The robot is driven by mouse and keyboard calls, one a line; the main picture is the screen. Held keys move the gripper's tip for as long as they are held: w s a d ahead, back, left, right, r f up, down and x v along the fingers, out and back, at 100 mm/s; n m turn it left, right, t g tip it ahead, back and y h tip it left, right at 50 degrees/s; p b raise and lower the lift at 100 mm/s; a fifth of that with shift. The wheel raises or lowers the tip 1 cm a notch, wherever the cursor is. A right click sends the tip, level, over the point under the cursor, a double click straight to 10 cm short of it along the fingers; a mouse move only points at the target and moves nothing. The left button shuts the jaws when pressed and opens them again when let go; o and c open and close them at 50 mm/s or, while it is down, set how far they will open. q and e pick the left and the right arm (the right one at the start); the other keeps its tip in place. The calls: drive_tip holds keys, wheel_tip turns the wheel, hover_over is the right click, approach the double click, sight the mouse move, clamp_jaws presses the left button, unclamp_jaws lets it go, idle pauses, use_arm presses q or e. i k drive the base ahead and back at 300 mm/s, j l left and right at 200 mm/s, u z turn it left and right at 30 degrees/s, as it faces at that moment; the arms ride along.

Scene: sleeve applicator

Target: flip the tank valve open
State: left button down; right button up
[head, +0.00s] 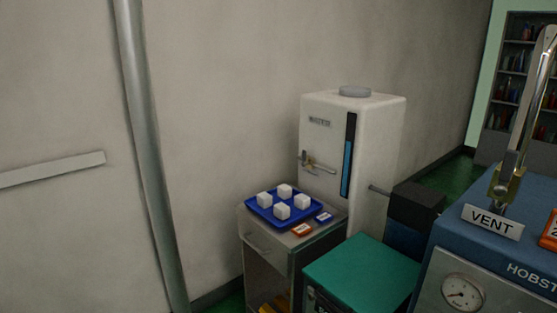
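The tank (378,150) is a tall white box with a round grey cap (355,91) on top, standing against the wall right of centre. Neither of my grippers is in view, and nothing touches the valve.
A cabinet (262,240) below the valve holds a blue tray (249,203) with several white cubes, plus small orange and blue labels. A teal-topped box (360,274) and a blue machine (452,240) with a VENT lever (518,135) stand right. A vertical pipe (147,150) runs at left.

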sight(304, 153)
drive_tip(key=i+j, duration=0.15)
drive_tip(key=j, duration=0.25)
drive_tip(key=i+j, duration=0.2)
drive_tip(key=j, duration=0.2)
drive_tip(key=i+j, duration=0.15)
drive_tip(key=j, duration=0.25)
drive_tip(key=i+j, duration=0.2)
drive_tip(key=j, duration=0.2)
drive_tip(key=i+j+u, duration=0.1)
drive_tip(key=j, duration=0.3)
drive_tip(key=i+j, duration=0.4)
drive_tip(key=j, duration=0.35)
